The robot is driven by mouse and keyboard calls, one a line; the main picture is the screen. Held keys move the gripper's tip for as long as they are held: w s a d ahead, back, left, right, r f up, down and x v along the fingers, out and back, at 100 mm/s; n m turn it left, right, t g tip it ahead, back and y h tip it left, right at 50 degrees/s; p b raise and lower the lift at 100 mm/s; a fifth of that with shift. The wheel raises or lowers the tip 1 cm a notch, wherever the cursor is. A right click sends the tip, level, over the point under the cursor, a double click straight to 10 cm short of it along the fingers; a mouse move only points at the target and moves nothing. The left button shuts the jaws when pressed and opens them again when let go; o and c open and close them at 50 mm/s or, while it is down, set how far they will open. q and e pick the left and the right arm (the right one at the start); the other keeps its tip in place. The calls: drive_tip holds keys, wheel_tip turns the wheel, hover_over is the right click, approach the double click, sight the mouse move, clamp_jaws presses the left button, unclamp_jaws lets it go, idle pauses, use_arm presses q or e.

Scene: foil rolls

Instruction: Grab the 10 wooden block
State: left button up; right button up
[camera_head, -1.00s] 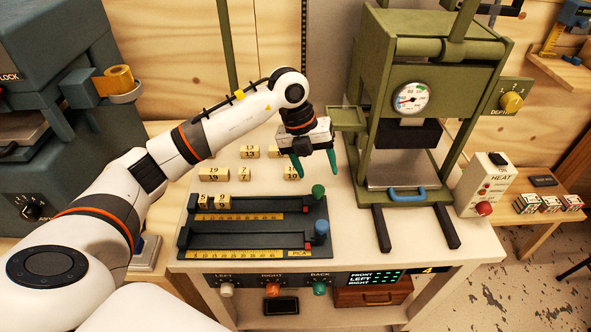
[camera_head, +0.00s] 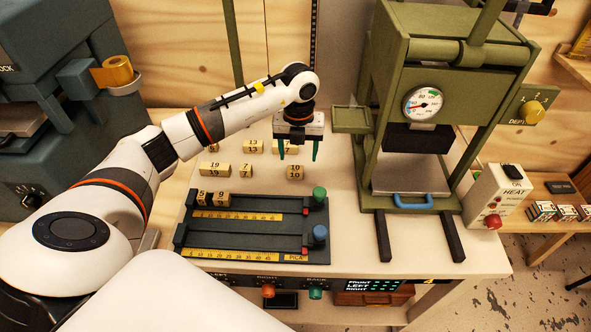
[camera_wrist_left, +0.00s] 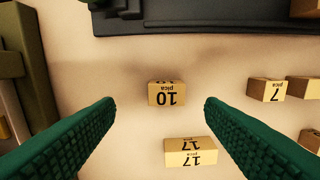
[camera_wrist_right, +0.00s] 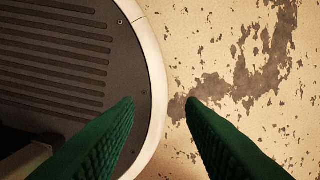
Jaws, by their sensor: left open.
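The 10 wooden block (camera_head: 295,172) stands on the pale table, right of the 7 block. In the left wrist view the 10 block (camera_wrist_left: 166,93) lies between and beyond the two green fingertips, untouched. My left gripper (camera_head: 298,155) is open and empty above the table, just behind the 10 block in the head view; it also shows in the left wrist view (camera_wrist_left: 157,100). My right gripper (camera_wrist_right: 162,102) shows only in its wrist view, with its fingers apart and nothing between them, above the floor.
A 17 block (camera_wrist_left: 190,152) lies close to the 10 block. The 7 block (camera_head: 246,171) and 19 block (camera_head: 215,169) stand to the left. A dark rack (camera_head: 318,240) with 5 and 9 blocks lies in front. The green press (camera_head: 440,60) stands to the right.

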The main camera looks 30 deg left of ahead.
sight(295, 169)
use_arm(q)
drive_tip(key=f, duration=0.1)
drive_tip(key=f+p, duration=0.1)
drive_tip(key=f, duration=0.2)
drive_tip(key=shift+s+a+f, duration=0.15)
drive_tip(key=shift+a+f, duration=0.25)
drive_tip(key=shift+f, duration=0.3)
drive_tip(key=c, duration=1)
use_arm(e)
drive_tip(key=shift+w+a+r, duration=0.15)
drive_tip(key=shift+w+r, duration=0.55)
drive_tip(key=shift+w, duration=0.1)
